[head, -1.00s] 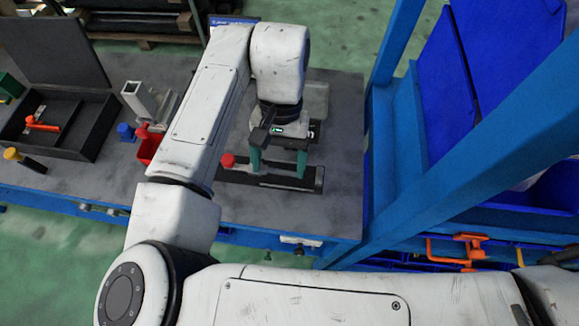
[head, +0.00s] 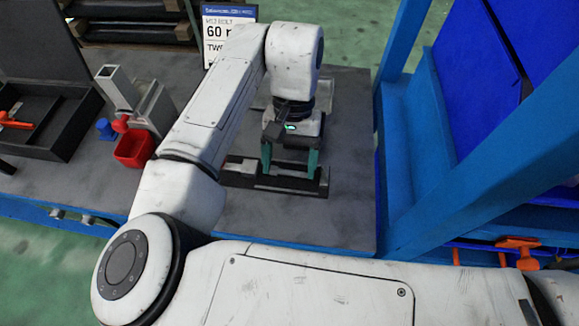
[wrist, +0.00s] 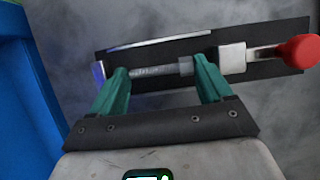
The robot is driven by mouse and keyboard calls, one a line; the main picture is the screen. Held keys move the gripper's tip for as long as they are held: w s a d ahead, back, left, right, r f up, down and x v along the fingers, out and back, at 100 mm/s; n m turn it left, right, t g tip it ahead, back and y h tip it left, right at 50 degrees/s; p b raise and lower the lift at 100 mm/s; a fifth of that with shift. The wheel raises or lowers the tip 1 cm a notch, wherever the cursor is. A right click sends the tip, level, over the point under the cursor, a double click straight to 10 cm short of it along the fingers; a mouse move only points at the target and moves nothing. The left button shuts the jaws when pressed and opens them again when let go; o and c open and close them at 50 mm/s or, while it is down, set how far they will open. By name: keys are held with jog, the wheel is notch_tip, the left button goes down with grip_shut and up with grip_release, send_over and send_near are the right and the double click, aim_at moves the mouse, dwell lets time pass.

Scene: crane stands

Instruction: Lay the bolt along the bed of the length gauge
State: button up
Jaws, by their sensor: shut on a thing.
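The length gauge (head: 262,183) is a long black bed at the table's front; it also shows in the wrist view (wrist: 275,72), with a pale sliding block (wrist: 232,58) and a red knob (wrist: 299,51) at the right. The knob is hidden in the head view. The bolt (wrist: 155,71) is grey, with its thread to the left and a thicker end to the right. My gripper (head: 289,172) is over the bed, its green fingers shut on the bolt, one near each end. The bolt lines up roughly with the bed. I cannot tell whether it touches the bed.
A red bin (head: 134,150), a blue piece (head: 105,130) and a grey metal stand (head: 150,105) are left of my arm. A black open case (head: 45,135) lies farther left. A sign (head: 215,40) stands behind. A blue frame post (head: 400,150) borders the right.

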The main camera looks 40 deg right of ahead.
jog(key=shift+f, duration=0.2)
jog(key=o, duration=1.3)
jog(key=shift+r, duration=0.1)
jog(key=p+v, duration=0.1)
jog(key=v, duration=1.1)
